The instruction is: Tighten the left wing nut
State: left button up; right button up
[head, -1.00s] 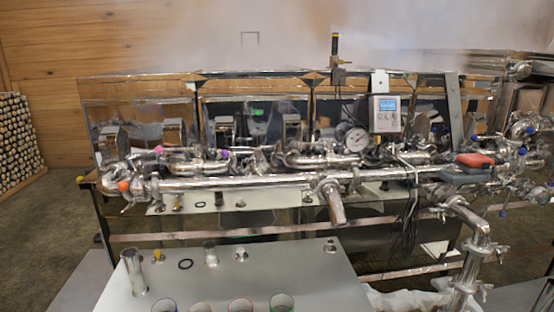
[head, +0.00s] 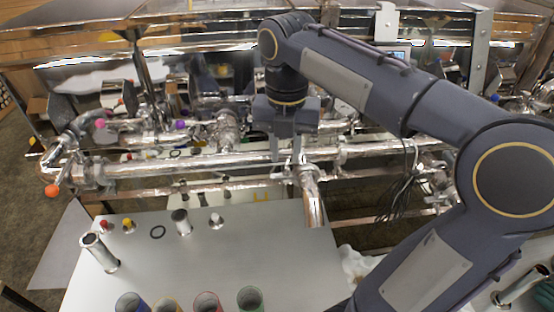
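My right gripper (head: 292,165) points down at the long steel pipe (head: 200,164), just above the short downward spout (head: 312,195). Its fingers are at the clamp area where the spout joins the pipe. They are small and merge with the shiny metal, so I cannot tell whether they touch or hold anything. The left wing nut is not clearly distinguishable; it may be hidden by the gripper. Another pipe clamp (head: 340,158) shows right of the gripper. My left gripper is out of view.
An orange-knobbed valve (head: 52,190) is at the pipe's left end. Cables (head: 402,190) hang at right.

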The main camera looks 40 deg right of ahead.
aim_at(286, 173)
jog(key=shift+f, duration=2.75)
grip_shut()
